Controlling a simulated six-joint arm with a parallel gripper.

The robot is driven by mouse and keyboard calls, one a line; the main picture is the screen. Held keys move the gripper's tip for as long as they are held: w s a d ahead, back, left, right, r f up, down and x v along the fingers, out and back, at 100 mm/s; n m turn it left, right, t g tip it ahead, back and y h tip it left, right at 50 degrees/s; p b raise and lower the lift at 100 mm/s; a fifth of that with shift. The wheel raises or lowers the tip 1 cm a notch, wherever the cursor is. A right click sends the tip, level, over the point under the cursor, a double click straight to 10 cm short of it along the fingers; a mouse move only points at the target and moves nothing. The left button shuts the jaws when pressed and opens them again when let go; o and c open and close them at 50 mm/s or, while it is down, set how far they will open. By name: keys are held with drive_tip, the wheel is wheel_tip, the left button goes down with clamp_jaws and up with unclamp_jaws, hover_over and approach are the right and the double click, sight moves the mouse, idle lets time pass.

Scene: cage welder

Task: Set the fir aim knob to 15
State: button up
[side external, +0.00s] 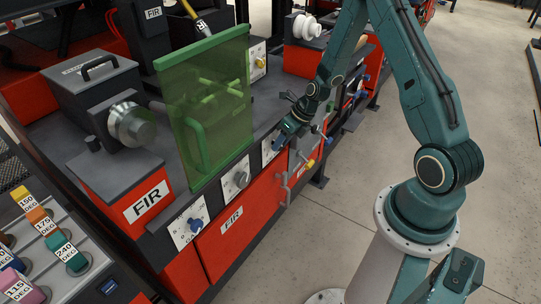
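Several white dial plates line the front edge of the red machine marked FIR in the side external view. One has a blue knob (196,225), one a grey knob (241,180). A third dial plate (267,150) is partly hidden beside my gripper (281,141). Which one is the fir aim knob cannot be read, as the small lettering is too fine. My gripper points down and left at the front edge, close to the third dial. Its fingers are small and dark, and I cannot tell whether they are open or touching a knob.
A green see-through guard (208,105) with a handle stands above the dials. A grey chuck (131,124) is behind it to the left. Labelled coloured pieces (44,225) fill a rack at lower left. The floor in front is clear.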

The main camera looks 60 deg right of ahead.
drive_tip(key=shift+c, duration=0.9)
drive_tip(key=shift+d, duration=0.1)
drive_tip(key=shift+d+f+y, duration=0.1)
drive_tip(key=shift+y, duration=0.7)
drive_tip(key=shift+d+m+y, duration=0.1)
drive_tip(key=shift+m+y, duration=0.4)
drive_tip(key=shift+y, duration=0.9)
drive_tip(key=o, duration=1)
